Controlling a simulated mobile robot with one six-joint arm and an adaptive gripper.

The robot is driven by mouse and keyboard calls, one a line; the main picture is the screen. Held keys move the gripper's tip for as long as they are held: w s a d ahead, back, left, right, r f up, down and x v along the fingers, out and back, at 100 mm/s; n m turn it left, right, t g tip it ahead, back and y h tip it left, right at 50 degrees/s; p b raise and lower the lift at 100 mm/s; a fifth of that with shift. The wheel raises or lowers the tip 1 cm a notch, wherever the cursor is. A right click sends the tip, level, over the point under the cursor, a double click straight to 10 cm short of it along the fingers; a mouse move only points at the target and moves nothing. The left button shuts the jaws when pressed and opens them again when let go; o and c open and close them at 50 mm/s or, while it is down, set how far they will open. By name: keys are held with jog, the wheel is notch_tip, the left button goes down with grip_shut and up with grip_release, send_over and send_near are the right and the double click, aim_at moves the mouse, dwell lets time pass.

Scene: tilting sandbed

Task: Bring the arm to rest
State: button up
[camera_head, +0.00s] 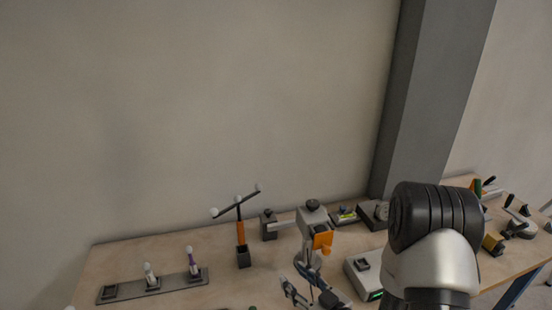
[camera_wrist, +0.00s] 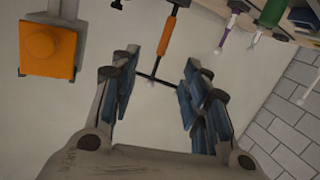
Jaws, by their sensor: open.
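My gripper (camera_wrist: 158,72) is open in the wrist view, its blue-padded fingers spread apart with nothing held between them. A T-shaped tool with an orange handle (camera_wrist: 167,36) and a dark crossbar appears beyond the fingertips. In the head view the orange-handled tool (camera_head: 240,233) stands upright in a dark block on the table, its bar tilted with white balls. The black and silver part of my arm (camera_head: 432,240) fills the lower right of the head view and hides part of the table behind it.
The wooden table (camera_head: 130,262) carries a grey rack (camera_head: 180,282) with two white-tipped tools at the left. A grey stand with an orange plate (camera_head: 322,241) is near the middle; the orange plate also shows in the wrist view (camera_wrist: 62,66). A grey box (camera_head: 362,272) sits beside my arm.

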jog(key=w+d+r+g+h, duration=0.2)
jog(key=w+d+r+h, duration=0.1)
jog(key=d+r+h, duration=0.25)
jog(key=s+d+r+m+g+h, duration=0.2)
jog(key=s+d+r+m+h, duration=0.25)
jog(key=s+d+r, duration=0.35)
jog(key=s+a+r+m+g, duration=0.2)
jog(key=s+r, duration=0.1)
jog(key=s, duration=0.7)
jog(key=s+a+r+m+g, duration=0.2)
jog(key=s, duration=0.9)
jog(key=shift+a+r+g, duration=0.3)
jog(key=shift+a+r, duration=0.1)
jog(key=shift+c, duration=1)
jog(key=shift+a, duration=0.15)
